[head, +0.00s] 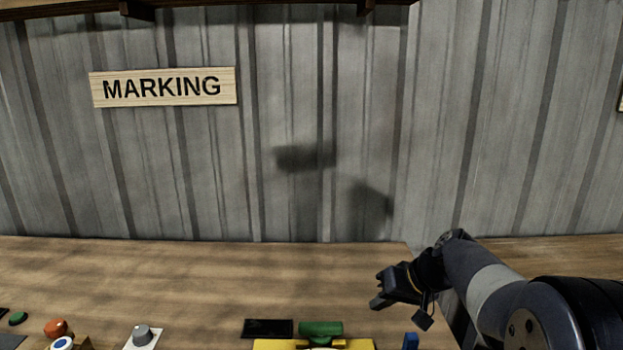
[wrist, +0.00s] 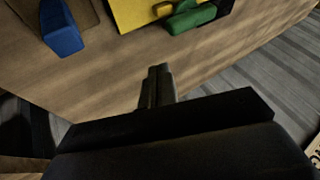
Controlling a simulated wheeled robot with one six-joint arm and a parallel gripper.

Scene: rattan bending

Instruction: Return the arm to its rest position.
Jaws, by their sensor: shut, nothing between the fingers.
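My gripper (head: 378,298) hangs at the end of my arm, above the wooden table at the right of centre in the head view. In the wrist view its two fingers (wrist: 158,85) are together with nothing between them. The arm reaches in from the lower right and is bent, with the gripper pointing to the left and down. The fingers are apart from the objects on the table.
A yellow board (head: 262,345) with a green cylindrical piece (head: 320,328) lies at the front edge. A blue block (head: 410,341) stands right of it, a black flat piece (head: 268,328) behind it. Coloured knobs (head: 55,328) are at left. A ribbed wall (head: 300,120) closes the back.

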